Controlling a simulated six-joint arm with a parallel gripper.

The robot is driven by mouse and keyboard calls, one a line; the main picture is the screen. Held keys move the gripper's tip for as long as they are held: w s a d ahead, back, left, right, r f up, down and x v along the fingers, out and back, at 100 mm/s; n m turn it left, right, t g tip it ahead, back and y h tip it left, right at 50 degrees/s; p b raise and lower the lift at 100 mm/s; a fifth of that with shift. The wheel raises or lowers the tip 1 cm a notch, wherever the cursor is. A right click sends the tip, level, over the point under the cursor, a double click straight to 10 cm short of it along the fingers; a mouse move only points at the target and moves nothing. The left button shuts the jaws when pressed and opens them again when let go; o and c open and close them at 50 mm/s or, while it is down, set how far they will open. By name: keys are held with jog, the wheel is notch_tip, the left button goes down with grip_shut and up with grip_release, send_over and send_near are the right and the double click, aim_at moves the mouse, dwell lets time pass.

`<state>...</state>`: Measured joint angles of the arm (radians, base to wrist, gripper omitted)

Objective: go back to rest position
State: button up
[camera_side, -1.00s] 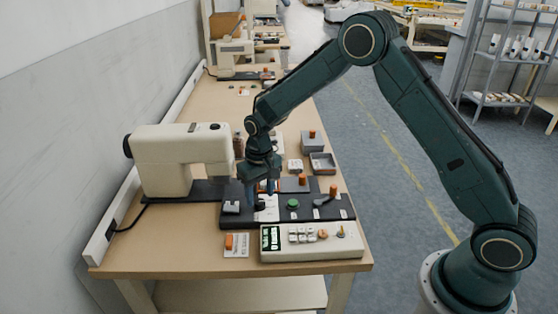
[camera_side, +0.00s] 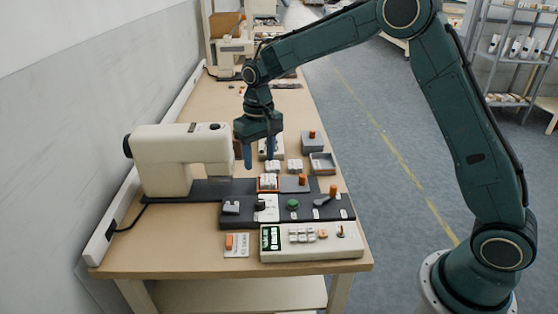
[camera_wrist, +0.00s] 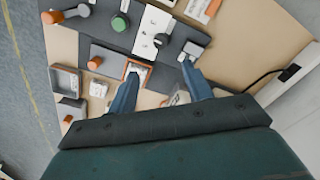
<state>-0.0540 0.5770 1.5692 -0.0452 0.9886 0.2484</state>
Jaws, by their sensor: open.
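My gripper (camera_side: 258,160) is open and empty, with its two blue fingers pointing down above the table, just right of the white sewing machine (camera_side: 170,155). In the wrist view its fingers (camera_wrist: 157,82) stand apart with nothing held between them. Below and in front of it is a dark control panel (camera_side: 240,219) with a white plate (camera_side: 266,209), a black knob, a green knob (camera_side: 292,204) and an orange-tipped lever (camera_side: 332,191). The green knob also shows in the wrist view (camera_wrist: 120,22).
A white keypad box (camera_side: 310,252) sits at the table's front edge, beside a card with an orange block (camera_side: 230,242). Small grey boxes (camera_side: 312,141) and trays (camera_side: 322,162) stand at the right edge. A grey shelf rack (camera_side: 505,60) stands in the right background.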

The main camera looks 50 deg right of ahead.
jog(key=s+d+r+t, duration=0.2)
jog(key=s+r+t, duration=0.1)
jog(key=s+r, duration=1.15)
jog(key=s+d+n+t, duration=0.1)
jog(key=s+t, duration=0.1)
jog(key=s, duration=1.6)
jog(key=shift+d+f+n+t, duration=0.25)
jog(key=shift+f+n+t, duration=0.05)
jog(key=shift+n, duration=0.1)
